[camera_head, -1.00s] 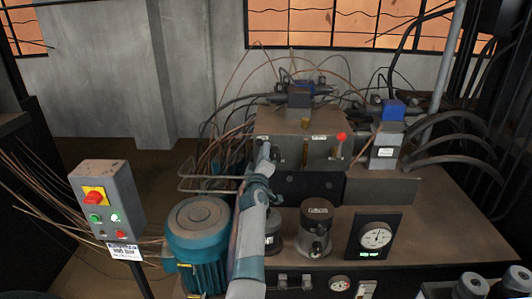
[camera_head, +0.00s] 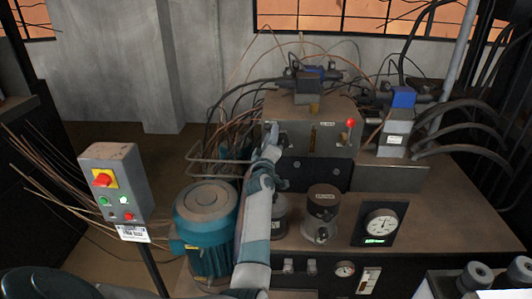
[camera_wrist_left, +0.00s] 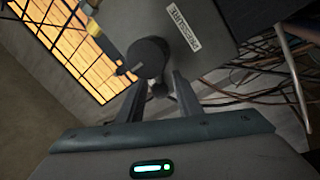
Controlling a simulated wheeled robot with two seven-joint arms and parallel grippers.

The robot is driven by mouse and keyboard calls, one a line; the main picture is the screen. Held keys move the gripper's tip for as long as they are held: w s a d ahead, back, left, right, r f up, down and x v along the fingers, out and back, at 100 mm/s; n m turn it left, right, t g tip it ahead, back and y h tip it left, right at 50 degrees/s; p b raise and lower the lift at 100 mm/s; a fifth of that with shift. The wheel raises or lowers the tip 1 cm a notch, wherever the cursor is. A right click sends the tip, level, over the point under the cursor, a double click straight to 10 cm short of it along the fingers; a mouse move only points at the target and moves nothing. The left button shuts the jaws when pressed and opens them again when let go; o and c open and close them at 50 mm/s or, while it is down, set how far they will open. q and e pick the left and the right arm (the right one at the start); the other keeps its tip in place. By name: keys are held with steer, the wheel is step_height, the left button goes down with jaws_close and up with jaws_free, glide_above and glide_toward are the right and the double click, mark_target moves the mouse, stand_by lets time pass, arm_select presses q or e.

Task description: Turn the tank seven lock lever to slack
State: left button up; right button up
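A grey tank-like block (camera_head: 295,143) stands at the back of the bench. A lever with a red ball knob (camera_head: 350,123) stands at its right front; its label is too small to read, so I cannot tell whether it is the tank seven lock lever. My left gripper (camera_head: 272,133) is at the block's left front, apart from the red knob. In the left wrist view my left gripper (camera_wrist_left: 157,90) has its fingers apart. A dark round knob (camera_wrist_left: 147,57) is just beyond and between the fingertips; I cannot tell whether they touch. My right gripper is out of view.
A blue motor (camera_head: 205,215), dark canisters (camera_head: 322,210) and a dial gauge (camera_head: 380,225) stand in front of the block. A control box with a red switch (camera_head: 104,180) stands at left. Hoses and cables crowd the right and back. The bench right of the gauge is clear.

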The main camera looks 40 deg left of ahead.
arm_select(q)
steer(key=p+v, duration=0.6)
steer(key=v, duration=1.1)
steer(key=shift+s+a, duration=0.15)
steer(key=shift+s, duration=0.05)
steer(key=shift+r, duration=0.1)
